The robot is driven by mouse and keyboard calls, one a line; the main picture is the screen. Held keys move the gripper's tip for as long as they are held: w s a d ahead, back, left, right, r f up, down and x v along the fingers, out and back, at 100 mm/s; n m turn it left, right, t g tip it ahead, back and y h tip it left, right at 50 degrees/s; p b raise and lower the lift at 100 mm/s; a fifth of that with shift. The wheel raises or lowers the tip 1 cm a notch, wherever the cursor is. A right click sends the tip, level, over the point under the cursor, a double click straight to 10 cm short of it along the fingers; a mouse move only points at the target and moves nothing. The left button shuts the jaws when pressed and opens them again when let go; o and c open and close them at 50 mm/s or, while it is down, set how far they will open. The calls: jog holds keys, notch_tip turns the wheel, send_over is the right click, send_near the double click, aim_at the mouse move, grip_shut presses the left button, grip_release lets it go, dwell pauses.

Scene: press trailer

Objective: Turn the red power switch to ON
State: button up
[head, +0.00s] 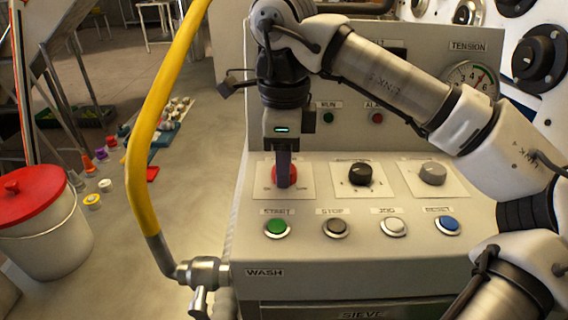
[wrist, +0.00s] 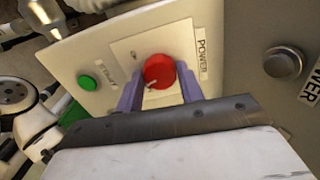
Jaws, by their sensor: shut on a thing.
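The red power switch (head: 278,174) is a round knob on a pale square plate at the left of the sloped control panel (head: 322,207). In the wrist view the red knob (wrist: 159,71) carries a white pointer mark toward its lower left, and a POWER label stands beside it. My gripper (head: 284,172) comes down from above onto the knob and partly hides it in the head view. In the wrist view its two purple fingers (wrist: 160,92) stand on either side of the knob, shut on it. The small position lettering on the plate is too small to read.
A black knob (head: 360,174) and a grey knob (head: 433,173) sit to the right. Below are a green START button (head: 278,226), STOP (head: 336,227), JOG (head: 394,226) and a blue button (head: 446,224). A yellow hose (head: 150,130) runs along the left.

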jog(key=m+b, duration=0.1)
jog(key=m, duration=0.5)
jog(key=shift+m, duration=0.3)
jog(key=m+b, duration=0.1)
jog(key=m, duration=0.5)
dwell(0.4)
jog(key=o, duration=1)
jog(key=shift+r+p, duration=2.25)
jog(key=shift+r, duration=4.7)
jog(key=shift+s+f, duration=0.1)
